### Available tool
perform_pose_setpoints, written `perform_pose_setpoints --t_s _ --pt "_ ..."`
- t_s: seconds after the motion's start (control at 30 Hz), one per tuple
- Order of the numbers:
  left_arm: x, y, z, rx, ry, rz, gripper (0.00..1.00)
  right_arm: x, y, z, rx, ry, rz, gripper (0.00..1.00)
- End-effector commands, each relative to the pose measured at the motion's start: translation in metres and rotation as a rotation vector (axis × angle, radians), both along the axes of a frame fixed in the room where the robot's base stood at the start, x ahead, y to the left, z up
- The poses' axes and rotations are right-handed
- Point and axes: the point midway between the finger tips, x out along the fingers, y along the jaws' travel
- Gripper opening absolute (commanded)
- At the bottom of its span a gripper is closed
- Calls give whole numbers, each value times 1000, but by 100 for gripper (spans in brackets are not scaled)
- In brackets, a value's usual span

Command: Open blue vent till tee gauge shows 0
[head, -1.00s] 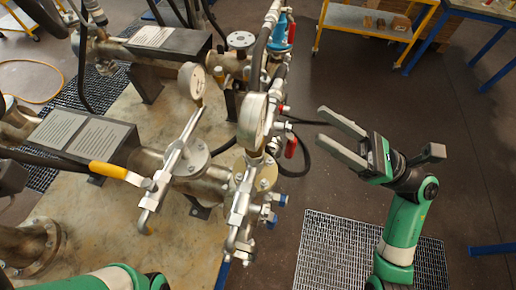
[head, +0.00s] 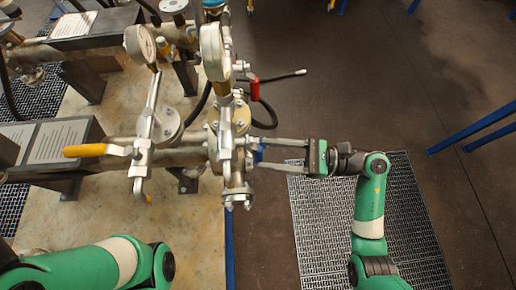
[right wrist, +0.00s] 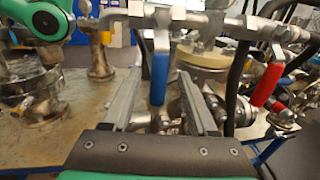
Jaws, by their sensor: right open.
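The blue vent handle (head: 259,154) is on the right side of the valve assembly, mostly hidden by my gripper in the head view. In the right wrist view the blue handle (right wrist: 159,78) hangs down from a silver valve. My right gripper (head: 254,153) is open, its two fingers pointing left at the handle; in the right wrist view the handle appears between the fingertips, with no clear contact. A round gauge (head: 213,51) stands above this assembly, seen nearly edge-on, and its reading is not legible. My left gripper is not in view; only the green left arm shows at lower left.
A red handle (right wrist: 266,84) hangs to the right of the blue one. A second gauge (head: 139,44) and a yellow handle (head: 85,150) stand to the left. A black hose (head: 264,112) loops behind. The floor grating (head: 405,215) at right is clear.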

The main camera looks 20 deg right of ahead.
Motion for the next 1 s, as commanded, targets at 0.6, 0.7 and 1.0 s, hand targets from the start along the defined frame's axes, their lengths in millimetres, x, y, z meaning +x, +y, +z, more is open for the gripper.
perform_pose_setpoints --t_s 0.6,0.7,1.0 --pt "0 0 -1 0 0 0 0 12 30 0 1 0 -1 41" --pt "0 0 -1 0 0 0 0 12 30 0 1 0 -1 23" --pt "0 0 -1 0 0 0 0 12 30 0 1 0 0 0"
